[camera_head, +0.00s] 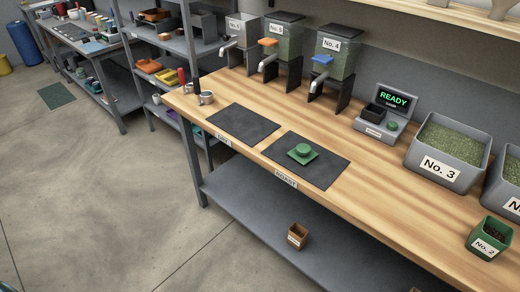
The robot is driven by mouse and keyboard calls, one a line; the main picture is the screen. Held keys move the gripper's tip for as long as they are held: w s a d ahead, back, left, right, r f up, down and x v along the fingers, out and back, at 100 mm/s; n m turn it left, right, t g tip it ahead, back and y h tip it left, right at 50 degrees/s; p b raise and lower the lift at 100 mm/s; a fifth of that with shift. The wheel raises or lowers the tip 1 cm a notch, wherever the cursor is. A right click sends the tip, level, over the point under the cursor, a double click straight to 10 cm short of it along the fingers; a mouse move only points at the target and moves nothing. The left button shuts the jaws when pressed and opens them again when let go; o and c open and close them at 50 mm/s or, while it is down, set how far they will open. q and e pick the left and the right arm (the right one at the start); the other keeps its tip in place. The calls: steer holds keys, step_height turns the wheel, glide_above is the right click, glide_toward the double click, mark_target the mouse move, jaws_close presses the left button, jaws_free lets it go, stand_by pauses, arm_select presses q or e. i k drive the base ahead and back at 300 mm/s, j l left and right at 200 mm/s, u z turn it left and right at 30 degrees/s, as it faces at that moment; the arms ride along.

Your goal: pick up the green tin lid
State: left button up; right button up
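The green tin lid (303,153) lies on the dark mat (325,172) near the front edge of the wooden bench. It looks like a flat square plate with a round green knob on top. An open green tin (481,245) labelled No. 2 stands at the lower right of the bench, with dark contents inside. Neither of my grippers shows in the head view.
A second dark mat (242,123) lies left of the lid. Dispensers, including No. 4 (335,50), and a scale reading READY (376,130) stand behind. A grey bin No. 3 (440,178) is at right. Bare wood surrounds the mats.

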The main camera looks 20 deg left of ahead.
mark_target(303, 154)
steer(key=u, duration=0.15)
steer(key=z, duration=1.4)
steer(key=k+j+z, duration=0.1)
steer(key=j, duration=0.35)
steer(key=k+j+z, duration=0.1)
steer(key=j, duration=0.3)
steer(key=k+j+z, duration=0.1)
steer(key=j, duration=0.35)
steer(key=k+j+z, duration=0.1)
steer(key=j, duration=0.3)
steer(key=k+j+z, duration=0.1)
steer(key=j, duration=0.3)
steer(key=k+j+z, duration=0.1)
steer(key=k+j, duration=0.15)
steer(key=j, duration=0.15)
steer(key=k+j+z, duration=0.1)
steer(key=j, duration=0.3)
steer(key=k, duration=0.05)
